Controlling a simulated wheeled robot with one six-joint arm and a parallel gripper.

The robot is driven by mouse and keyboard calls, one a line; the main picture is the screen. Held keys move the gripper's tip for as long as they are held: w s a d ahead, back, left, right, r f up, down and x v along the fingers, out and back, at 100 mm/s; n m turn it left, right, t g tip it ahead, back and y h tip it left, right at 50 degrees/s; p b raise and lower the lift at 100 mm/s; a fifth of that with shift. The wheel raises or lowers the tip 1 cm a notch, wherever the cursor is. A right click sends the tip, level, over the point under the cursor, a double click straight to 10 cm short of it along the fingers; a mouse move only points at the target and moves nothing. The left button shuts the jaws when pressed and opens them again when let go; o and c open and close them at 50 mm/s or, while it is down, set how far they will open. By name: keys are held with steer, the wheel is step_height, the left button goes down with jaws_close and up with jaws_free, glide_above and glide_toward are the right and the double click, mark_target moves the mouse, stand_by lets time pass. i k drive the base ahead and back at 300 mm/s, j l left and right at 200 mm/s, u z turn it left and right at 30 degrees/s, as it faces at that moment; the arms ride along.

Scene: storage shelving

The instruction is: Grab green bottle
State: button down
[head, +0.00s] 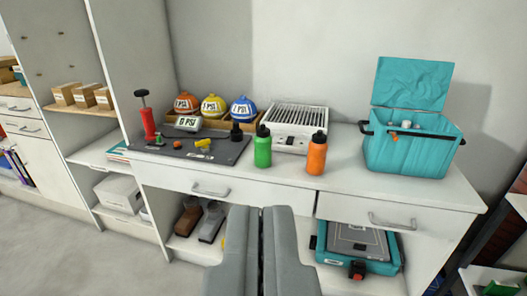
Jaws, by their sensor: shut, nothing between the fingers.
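The green bottle (263,147) stands upright on the white counter (340,182), near its front edge, with a black cap on top. An orange bottle (316,154) with a black cap stands just to its right, apart from it. My gripper (276,212) is at the bottom middle, shut and empty. Its fingers point toward the counter and appear below the green bottle in the picture, not touching it. The green bottle is in full view.
A white slatted box (298,125) stands behind the bottles. A dark mat (188,147) with a red pump (148,124) lies to the left. A teal cooler (405,155) with its lid up stands to the right. Drawer handles (210,190) stick out below the counter.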

mark_target(262, 140)
steer(key=i+l, duration=0.1)
steer(key=i, duration=0.5)
steer(key=i+l+u, duration=0.1)
steer(key=i, duration=0.45)
